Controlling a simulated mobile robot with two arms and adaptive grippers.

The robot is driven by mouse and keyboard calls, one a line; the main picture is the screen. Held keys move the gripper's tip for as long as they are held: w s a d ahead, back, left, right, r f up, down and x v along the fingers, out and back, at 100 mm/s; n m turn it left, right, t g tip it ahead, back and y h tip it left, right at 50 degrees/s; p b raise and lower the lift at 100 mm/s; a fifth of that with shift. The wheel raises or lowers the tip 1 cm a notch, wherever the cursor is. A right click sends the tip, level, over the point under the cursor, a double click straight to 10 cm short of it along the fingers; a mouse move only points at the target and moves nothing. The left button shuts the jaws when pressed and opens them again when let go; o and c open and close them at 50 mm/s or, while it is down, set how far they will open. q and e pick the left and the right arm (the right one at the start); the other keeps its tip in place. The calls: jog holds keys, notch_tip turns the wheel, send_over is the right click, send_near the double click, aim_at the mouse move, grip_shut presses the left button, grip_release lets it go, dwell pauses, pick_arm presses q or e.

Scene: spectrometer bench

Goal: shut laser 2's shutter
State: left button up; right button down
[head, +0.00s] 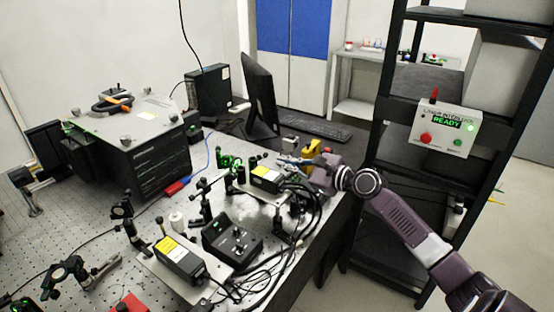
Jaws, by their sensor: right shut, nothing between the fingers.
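Two black laser boxes with yellow labels sit on the perforated bench (95,215): a nearer laser (178,258) on a pale plate and a farther laser (266,178) on another plate. I cannot read which is laser 2. My right gripper (286,161) comes in from the right and is shut and empty, its fingertips just beyond the farther laser. I cannot tell if they touch anything. A shutter is too small to make out, and the gripper may hide part of that area. My left gripper is not in view.
A yellow object (311,151) stands close by my right gripper. A black control box (232,238) and loose cables lie between the lasers and the bench edge. A monitor (260,92) and keyboard (317,131) are behind. A rack carries a READY panel (446,128).

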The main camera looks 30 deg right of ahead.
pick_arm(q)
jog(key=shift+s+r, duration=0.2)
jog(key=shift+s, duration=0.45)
pick_arm(e)
jog(key=shift+x, duration=1.6)
pick_arm(q)
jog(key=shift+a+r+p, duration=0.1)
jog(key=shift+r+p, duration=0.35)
jog(key=shift+p, duration=0.1)
pick_arm(e)
jog(key=shift+s+a+r+n, duration=0.15)
jog(key=shift+r+n, duration=0.3)
jog(key=shift+n, duration=0.25)
jog(key=n, duration=0.1)
jog(key=a+r+n+t, duration=0.1)
jog(key=n, duration=0.1)
jog(key=r+n+h, duration=0.1)
jog(key=n, duration=0.1)
jog(key=shift+s+a+t, duration=0.3)
jog(key=shift+t, duration=0.1)
jog(key=n, duration=0.1)
jog(key=a+n+b, duration=0.1)
jog(key=r+n, duration=0.1)
jog(key=shift+s+a+n+t, duration=0.2)
jog(key=shift+s+n+t, duration=0.1)
jog(key=shift+t, duration=0.1)
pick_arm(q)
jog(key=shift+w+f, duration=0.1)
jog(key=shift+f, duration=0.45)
